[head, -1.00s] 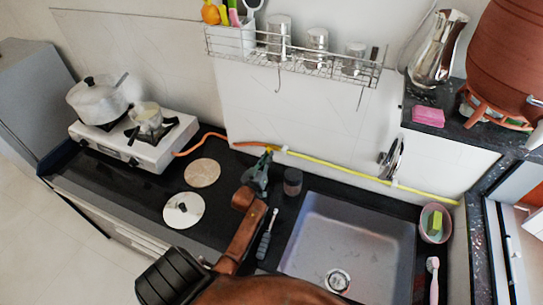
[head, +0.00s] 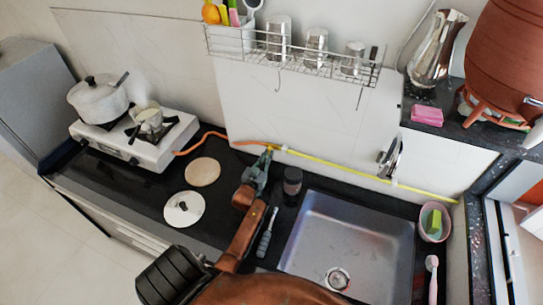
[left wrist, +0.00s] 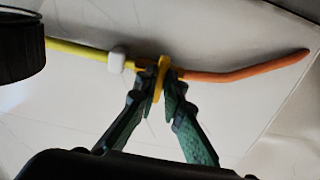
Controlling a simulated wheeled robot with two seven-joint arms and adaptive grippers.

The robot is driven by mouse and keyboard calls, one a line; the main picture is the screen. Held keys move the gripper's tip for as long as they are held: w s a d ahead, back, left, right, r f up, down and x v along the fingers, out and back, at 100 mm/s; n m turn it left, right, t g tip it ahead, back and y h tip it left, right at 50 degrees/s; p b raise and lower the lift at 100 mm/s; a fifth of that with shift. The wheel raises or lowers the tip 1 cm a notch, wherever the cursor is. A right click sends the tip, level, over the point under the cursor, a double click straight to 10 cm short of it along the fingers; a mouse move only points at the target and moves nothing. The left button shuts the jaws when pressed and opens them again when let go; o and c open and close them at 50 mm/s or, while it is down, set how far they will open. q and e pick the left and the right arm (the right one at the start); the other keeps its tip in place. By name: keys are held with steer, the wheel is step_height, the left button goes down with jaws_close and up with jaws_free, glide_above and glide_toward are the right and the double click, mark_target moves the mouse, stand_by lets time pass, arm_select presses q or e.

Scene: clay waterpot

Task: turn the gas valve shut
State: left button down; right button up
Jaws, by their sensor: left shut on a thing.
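The gas valve has a yellow handle (left wrist: 160,78) on the line where a yellow pipe (head: 350,171) meets an orange hose (head: 195,145) along the wall. In the left wrist view the handle stands upright, across the line. My left gripper (left wrist: 161,92) is shut on the handle, with a green finger on each side. In the head view my left gripper (head: 266,163) reaches the valve from the front and hides most of it. My right gripper is not in view.
A white gas stove (head: 160,152) with two pots stands to the left. A round board (head: 202,172) and a lid (head: 184,209) lie on the black counter.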

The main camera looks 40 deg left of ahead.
arm_select(q)
steer(key=shift+w+a+r, duration=0.1)
steer(key=shift+r, duration=0.35)
steer(key=shift+w+a+r, duration=0.1)
steer(key=shift+r, duration=0.35)
steer(key=c, duration=2.1)
jaws_free()
steer(key=shift+o, duration=0.3)
steer(key=shift+w+f, duration=0.1)
steer(key=shift+f, duration=0.4)
steer(key=v, duration=1.2)
steer(key=shift+d+r, duration=0.4)
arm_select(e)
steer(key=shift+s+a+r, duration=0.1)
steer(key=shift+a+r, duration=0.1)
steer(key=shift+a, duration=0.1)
arm_select(q)
steer(key=shift+a, duration=0.15)
